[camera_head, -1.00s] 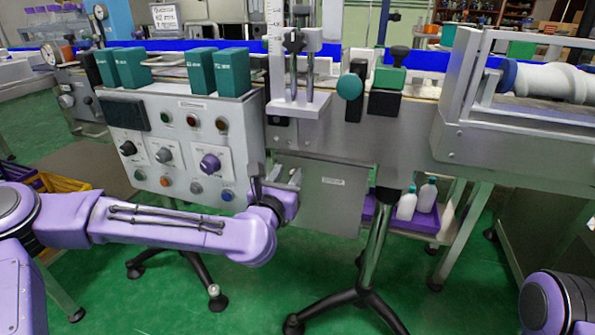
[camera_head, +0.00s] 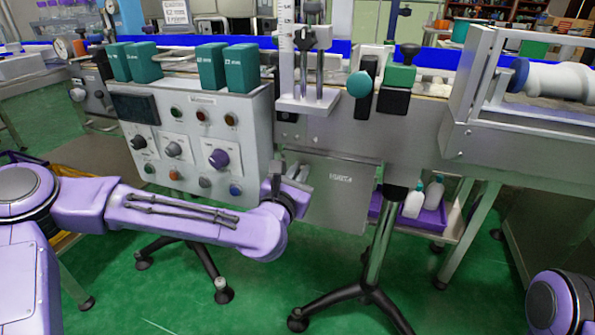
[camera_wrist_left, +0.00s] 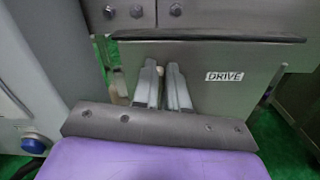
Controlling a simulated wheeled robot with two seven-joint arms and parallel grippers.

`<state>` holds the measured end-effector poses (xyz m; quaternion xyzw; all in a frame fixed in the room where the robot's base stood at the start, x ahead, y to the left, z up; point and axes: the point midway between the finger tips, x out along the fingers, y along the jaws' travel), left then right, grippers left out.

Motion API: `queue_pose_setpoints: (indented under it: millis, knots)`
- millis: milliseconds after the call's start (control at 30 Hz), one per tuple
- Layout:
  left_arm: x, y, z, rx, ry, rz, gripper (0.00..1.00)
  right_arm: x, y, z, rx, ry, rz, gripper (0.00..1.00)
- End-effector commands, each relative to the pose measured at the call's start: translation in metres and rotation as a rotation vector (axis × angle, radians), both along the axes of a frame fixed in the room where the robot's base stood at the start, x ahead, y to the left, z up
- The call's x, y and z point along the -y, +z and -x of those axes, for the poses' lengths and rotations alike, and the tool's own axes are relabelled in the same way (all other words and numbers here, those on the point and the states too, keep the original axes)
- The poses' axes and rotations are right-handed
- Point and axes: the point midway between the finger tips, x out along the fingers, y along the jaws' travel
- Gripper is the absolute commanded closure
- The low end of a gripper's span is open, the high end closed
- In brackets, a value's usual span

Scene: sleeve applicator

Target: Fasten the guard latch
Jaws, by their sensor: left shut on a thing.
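The guard is a grey metal panel (camera_head: 340,195) hanging under the machine's rail, and its label reads DRIVE in the left wrist view (camera_wrist_left: 245,95). A pale knob-like piece (camera_wrist_left: 118,88) shows just left of the fingers. My right gripper is out of view.
The control box (camera_head: 200,140) with knobs and buttons stands just left of my left gripper. A black-footed stand (camera_head: 375,255) is below right. White bottles (camera_head: 414,201) sit in a purple tray (camera_head: 434,219) behind it. Green floor in front is open.

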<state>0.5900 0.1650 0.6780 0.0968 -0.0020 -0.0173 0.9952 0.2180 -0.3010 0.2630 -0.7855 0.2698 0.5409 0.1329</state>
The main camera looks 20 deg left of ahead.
Motion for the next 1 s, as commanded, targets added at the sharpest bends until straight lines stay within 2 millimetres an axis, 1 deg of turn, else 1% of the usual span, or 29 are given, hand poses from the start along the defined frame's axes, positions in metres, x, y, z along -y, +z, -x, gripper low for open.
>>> queue_pose_setpoints:
  millis: [433, 1000]
  knots:
    - [0.008, -0.001, 0.001, 0.015, -0.001, -0.421, 1.00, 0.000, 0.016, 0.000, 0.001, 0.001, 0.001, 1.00]
    - [0.014, -0.008, 0.001, 0.034, -0.001, -0.960, 1.00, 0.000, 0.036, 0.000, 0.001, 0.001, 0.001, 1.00]
